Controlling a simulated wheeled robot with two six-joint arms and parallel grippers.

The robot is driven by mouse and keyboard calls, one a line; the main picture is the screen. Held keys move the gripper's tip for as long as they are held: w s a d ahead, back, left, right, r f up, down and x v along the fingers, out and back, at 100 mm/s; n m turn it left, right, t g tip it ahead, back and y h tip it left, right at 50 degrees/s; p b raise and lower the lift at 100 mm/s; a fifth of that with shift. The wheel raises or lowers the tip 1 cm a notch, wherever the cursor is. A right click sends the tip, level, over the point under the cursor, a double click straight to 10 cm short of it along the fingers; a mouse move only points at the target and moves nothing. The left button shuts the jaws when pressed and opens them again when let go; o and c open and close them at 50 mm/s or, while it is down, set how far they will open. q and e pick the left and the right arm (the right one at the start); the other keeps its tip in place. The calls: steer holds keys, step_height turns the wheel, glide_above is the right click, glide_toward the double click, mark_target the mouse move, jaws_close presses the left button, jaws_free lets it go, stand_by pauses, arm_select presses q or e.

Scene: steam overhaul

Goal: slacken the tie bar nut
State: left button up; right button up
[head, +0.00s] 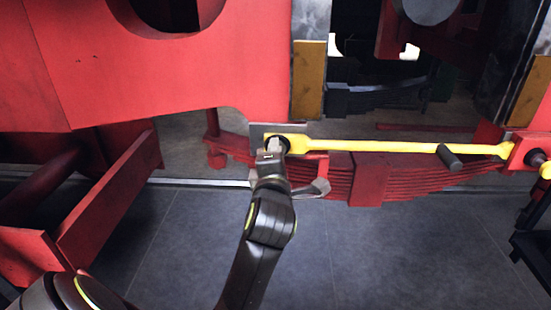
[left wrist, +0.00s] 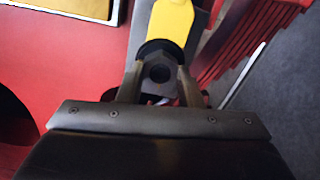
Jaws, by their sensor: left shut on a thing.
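The yellow tie bar (head: 375,146) runs across the head view, in front of a red leaf spring. Its left end carries the dark nut (head: 279,144), partly hidden by my gripper. In the left wrist view the nut (left wrist: 158,72) is a dark hex with a round centre, at the end of the yellow bar (left wrist: 171,20). My left gripper (head: 271,150) has its two fingers on either side of the nut and is shut on it, as the left wrist view (left wrist: 160,84) shows. My right gripper is not in view.
Red frame plates (head: 170,60) stand above and left of the nut. The red leaf spring (head: 370,180) lies just behind and below the bar. A dark cylinder (head: 450,157) sticks out near the bar's right end, by a red block (head: 522,150). The grey floor (head: 390,250) is clear in front.

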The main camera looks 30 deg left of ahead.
arm_select(q)
steer(key=shift+r+n, duration=0.15)
steer(key=shift+n, duration=0.75)
steer(key=shift+r, duration=0.1)
steer(key=o, duration=0.7)
steer(key=shift+o, duration=1.4)
steer(key=shift+w+f, duration=0.2)
steer(key=shift+s, duration=0.1)
